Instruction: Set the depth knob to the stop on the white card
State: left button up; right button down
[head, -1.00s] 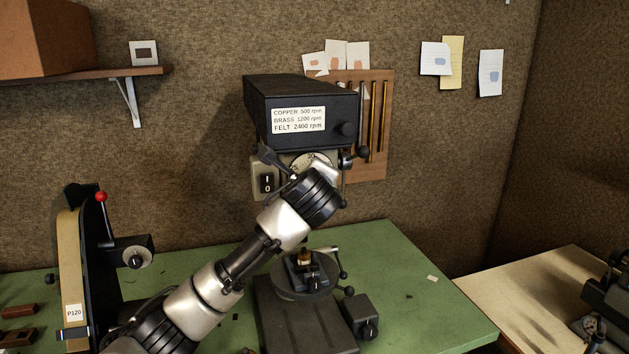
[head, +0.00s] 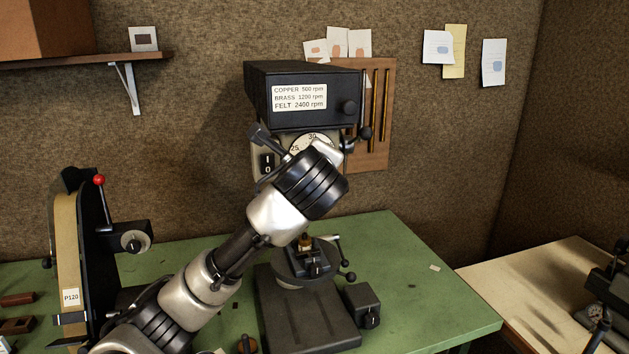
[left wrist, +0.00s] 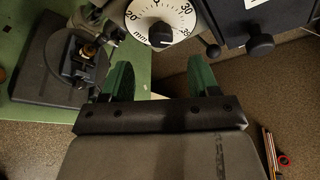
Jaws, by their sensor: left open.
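The depth knob (left wrist: 161,34) is a black knob in the middle of a white dial (left wrist: 141,28) marked in mm. The dial's upper part also shows in the head view (head: 311,139). I cannot read the knob's setting. My left gripper (left wrist: 160,64) is open, its two green fingers apart just below the dial and empty. In the head view my left wrist covers the fingers and the knob. White cards (head: 437,46) (head: 493,62) hang on the right of the wall, their writing too small to read. My right gripper is not in view.
The drill press head (head: 303,92) carries a white speed label (head: 299,97). Below, a vise (head: 306,263) holds a small brass piece. A lever (head: 365,132) is beside the head. A belt sander (head: 70,270) stands left.

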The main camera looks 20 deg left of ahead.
pick_arm(q)
jog(key=shift+b+v, duration=0.45)
jog(key=shift+v, duration=1.3)
jog(key=shift+f, duration=0.1)
